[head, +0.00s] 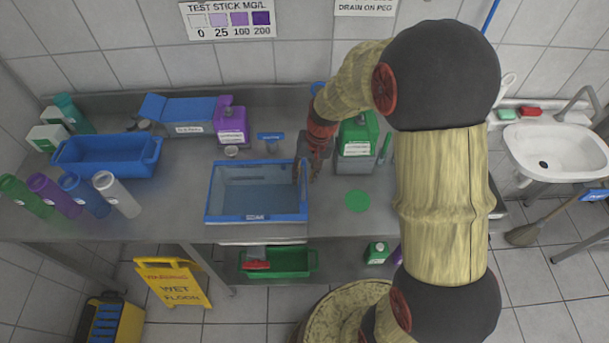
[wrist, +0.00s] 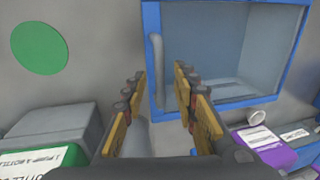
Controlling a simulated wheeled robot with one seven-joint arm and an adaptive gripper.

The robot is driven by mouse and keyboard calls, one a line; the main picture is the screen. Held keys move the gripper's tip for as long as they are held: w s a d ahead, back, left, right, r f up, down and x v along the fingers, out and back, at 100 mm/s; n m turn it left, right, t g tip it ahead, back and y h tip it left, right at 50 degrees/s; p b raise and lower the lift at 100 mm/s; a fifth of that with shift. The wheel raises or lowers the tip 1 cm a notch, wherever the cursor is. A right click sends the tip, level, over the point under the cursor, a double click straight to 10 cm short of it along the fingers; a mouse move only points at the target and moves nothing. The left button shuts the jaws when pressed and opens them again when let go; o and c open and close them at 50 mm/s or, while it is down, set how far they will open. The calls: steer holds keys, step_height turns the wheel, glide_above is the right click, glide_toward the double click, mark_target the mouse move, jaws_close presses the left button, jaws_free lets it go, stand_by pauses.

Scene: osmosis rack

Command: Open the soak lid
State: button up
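The soak tub is a rectangular bin with a blue rim (head: 214,190) and a grey-blue inside. It stands mid-bench in the head view, with a small label on its front edge. In the wrist view its blue rim (wrist: 232,103) fills the upper right. I cannot tell whether a clear lid covers it. A grey bar-like handle (wrist: 156,72) runs along its side edge, just beyond my fingers. My gripper (wrist: 160,78) is open, its fingers apart with nothing gripped between them. In the head view my gripper (head: 307,170) is low beside the tub's right edge, partly hiding it.
A green jug (head: 357,140) stands just right of my gripper, and a purple jug (head: 230,122) stands behind the tub. A flat green disc (head: 357,201) lies on the bench at right. A blue tray (head: 105,154) and several coloured bottles are at left.

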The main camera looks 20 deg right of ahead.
steer(key=shift+c, duration=1.3)
steer(key=c, duration=0.4)
jaws_close()
